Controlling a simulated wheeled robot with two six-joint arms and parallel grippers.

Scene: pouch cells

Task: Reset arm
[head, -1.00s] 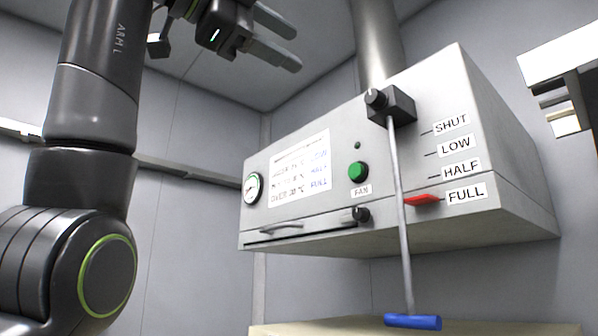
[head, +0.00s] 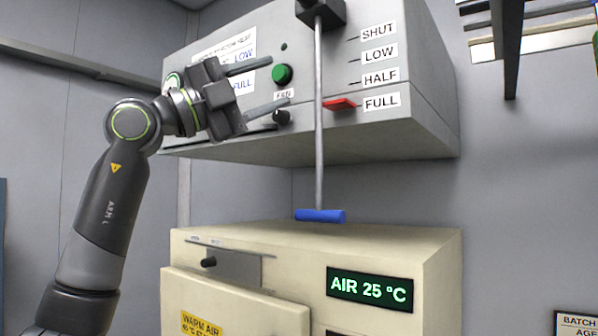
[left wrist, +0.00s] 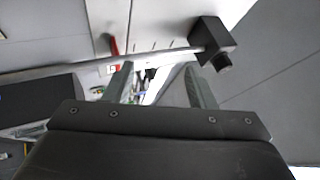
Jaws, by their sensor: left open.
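My left gripper (head: 279,84) is open and empty. In the head view its fingers point right, in front of the hood panel, left of the lever rod (head: 319,120). The rod hangs down from a dark pivot block (head: 322,12) to a blue handle (head: 320,215). A red marker (head: 340,104) sits beside the FULL label (head: 381,102). In the left wrist view the rod (left wrist: 150,59) runs across beyond the open fingertips (left wrist: 158,70) to the pivot block (left wrist: 213,38). I cannot tell whether the fingers touch anything. My right gripper is not in view.
The grey hood (head: 420,125) carries a green FAN button (head: 282,75) and a printed chart, partly hidden by my gripper. Below stands a cream cabinet (head: 440,262) with its display (head: 371,289) reading AIR 25 °C. The right wall area is mostly clear.

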